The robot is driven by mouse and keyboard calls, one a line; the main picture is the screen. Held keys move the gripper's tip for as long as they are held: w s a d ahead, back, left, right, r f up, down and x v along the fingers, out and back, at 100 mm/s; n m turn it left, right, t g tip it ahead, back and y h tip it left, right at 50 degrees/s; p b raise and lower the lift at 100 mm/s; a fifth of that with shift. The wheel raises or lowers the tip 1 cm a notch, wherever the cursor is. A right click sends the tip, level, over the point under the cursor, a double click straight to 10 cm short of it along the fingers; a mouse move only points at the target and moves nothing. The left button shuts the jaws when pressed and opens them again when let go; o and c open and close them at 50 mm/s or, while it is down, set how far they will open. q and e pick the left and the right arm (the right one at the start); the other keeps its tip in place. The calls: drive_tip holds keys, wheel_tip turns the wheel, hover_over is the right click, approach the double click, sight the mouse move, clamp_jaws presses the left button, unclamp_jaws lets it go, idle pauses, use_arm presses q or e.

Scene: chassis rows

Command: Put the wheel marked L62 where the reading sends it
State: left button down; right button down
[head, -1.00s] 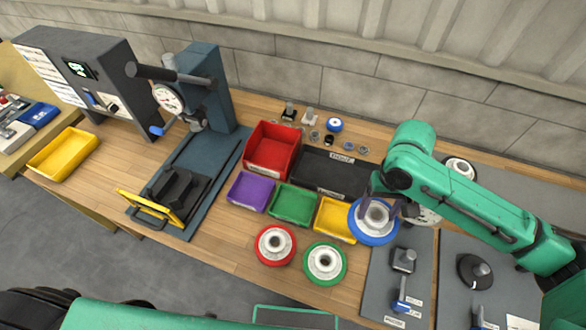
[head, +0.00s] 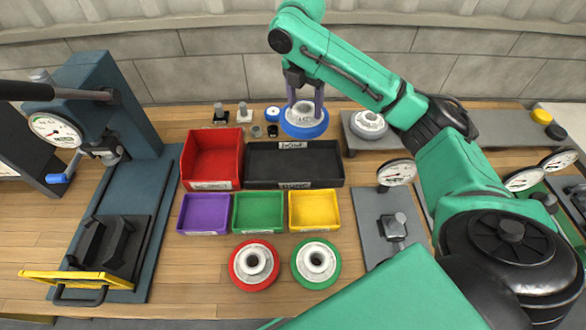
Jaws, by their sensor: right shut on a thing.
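My right gripper (head: 305,92) is shut on a wheel with a blue tyre and pale hub (head: 303,127). It holds the wheel behind the black tray (head: 328,172), near the wall; I cannot tell whether the wheel touches the table. A red-rimmed wheel (head: 236,268) and a green-rimmed wheel (head: 335,266) lie flat at the front. A dial gauge (head: 55,130) is on the blue stand at left. My left gripper is not in view.
A red bin (head: 212,140) stands left of the black tray. Purple (head: 204,214), green (head: 258,213) and yellow (head: 314,211) bins line up in front. Small parts stand behind the trays. A grey fixture plate (head: 383,240) and more dial gauges (head: 396,172) are at right.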

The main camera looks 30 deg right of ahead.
drive_tip(key=n, duration=0.1)
drive_tip(key=p, duration=0.2)
hover_over(303, 167)
wheel_tip(303, 167, down, 19)
drive_tip(key=shift+f, duration=0.15)
unclamp_jaws()
drive_tip(key=shift+f, duration=0.1)
wheel_tip(303, 167, up, 12)
drive_tip(key=a+b, duration=0.1)
drive_tip(key=shift+s, duration=0.45)
